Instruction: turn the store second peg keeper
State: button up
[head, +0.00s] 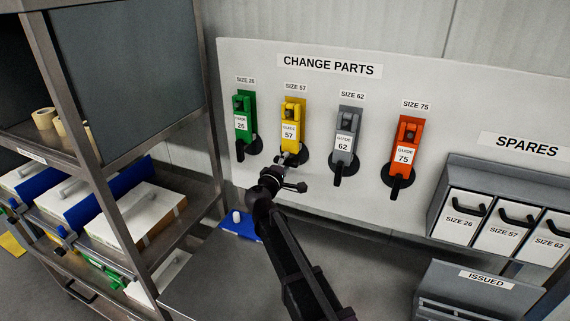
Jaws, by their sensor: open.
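The second peg holds the yellow size 57 guide (291,118) on the white change parts board (345,210). Its keeper (303,152) is a dark round piece below the guide, partly hidden behind my gripper. My gripper (292,165) is in front of the lower end of the yellow guide, open, with its fingers near the keeper. I cannot tell whether they touch it. The keepers under the green guide (240,115), the grey guide (346,135) and the orange guide (405,150) show black handles hanging down.
A grey spares rack (438,205) with labelled white bins stands at the right. A grey issued box (440,280) sits below it. A metal shelf (60,100) with boxes fills the left side. A blue item (238,226) lies left of my arm.

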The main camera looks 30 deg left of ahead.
grip_shut()
jog(key=shift+n, duration=0.5)
jog(key=n, duration=0.3)
jog(key=shift+n, duration=0.3)
jog(key=n, duration=1.3)
jog(key=shift+n, duration=0.3)
